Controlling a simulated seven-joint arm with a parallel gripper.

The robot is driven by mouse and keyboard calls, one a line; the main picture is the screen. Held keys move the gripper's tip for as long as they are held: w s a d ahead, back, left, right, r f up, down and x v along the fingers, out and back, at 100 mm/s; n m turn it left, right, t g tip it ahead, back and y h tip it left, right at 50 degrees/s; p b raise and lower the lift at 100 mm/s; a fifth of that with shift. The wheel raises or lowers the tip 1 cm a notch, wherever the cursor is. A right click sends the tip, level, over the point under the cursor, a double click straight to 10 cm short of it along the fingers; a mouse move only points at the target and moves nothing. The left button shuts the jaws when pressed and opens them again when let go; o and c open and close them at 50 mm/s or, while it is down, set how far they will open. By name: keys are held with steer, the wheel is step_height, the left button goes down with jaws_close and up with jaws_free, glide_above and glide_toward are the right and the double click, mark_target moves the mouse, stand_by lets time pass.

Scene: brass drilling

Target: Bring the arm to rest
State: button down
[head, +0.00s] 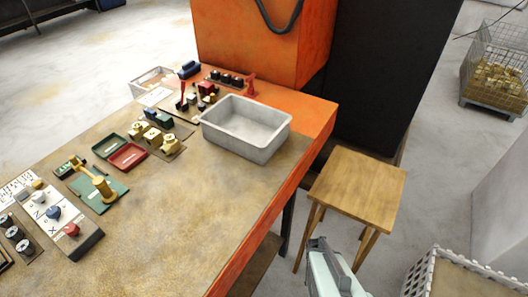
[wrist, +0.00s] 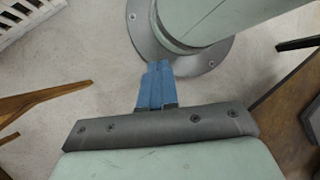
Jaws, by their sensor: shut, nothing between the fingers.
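My gripper (wrist: 158,68) shows in the wrist view with its blue fingers together and nothing between them. It is over the pale floor, close to the round bolted foot of my own body, and touches no object that I can see. In the head view a pale green part of my arm with a dark end is at the bottom, right of the workbench (head: 215,215) and in front of the wooden stool (head: 358,187). The fingers cannot be made out there.
A grey metal tray (head: 247,127) stands on the bench, with several fixtures and small parts along its left side. A white perforated crate (head: 425,275) is at the lower right and a wire basket (head: 495,70) at the upper right. The bench front is clear.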

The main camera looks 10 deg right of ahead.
steer(key=s+a+m, duration=0.2)
steer(key=a+m, duration=0.3)
steer(key=a, duration=0.7)
steer(key=shift+a, duration=0.1)
stand_by(2.4)
